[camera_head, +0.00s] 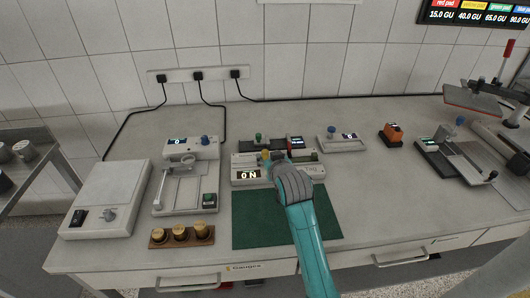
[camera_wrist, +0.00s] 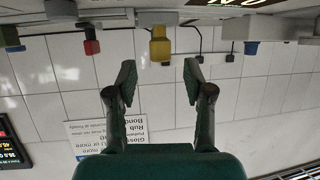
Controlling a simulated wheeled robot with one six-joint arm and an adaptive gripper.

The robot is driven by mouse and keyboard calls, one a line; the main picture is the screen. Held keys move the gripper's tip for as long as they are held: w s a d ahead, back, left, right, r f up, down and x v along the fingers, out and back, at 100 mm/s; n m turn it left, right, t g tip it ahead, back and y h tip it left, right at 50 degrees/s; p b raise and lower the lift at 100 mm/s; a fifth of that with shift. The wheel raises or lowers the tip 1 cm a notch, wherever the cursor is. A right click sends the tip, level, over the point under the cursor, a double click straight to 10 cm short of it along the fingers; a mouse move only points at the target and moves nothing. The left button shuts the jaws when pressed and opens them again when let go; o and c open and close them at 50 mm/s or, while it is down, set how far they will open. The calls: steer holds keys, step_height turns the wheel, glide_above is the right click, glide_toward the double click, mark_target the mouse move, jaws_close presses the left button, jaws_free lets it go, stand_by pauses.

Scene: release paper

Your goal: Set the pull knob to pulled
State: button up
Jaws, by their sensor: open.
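In the wrist view, which is upside down, the yellow knob (camera_wrist: 160,46) hangs beyond and between my fingertips. My gripper (camera_wrist: 158,75) is open, its two fingers apart with nothing between them. In the head view my gripper (camera_head: 276,162) is beside the yellow knob and hides part of the device. I cannot tell whether the knob is pulled.
A red knob (camera_head: 289,147) stands close by on the right; it also shows in the wrist view (camera_wrist: 91,44). A green knob (camera_head: 258,137) is behind. Three brass weights (camera_head: 179,232) stand at front left.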

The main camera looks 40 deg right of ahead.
mark_target(266, 154)
steer(key=shift+x, duration=2.55)
jaws_close()
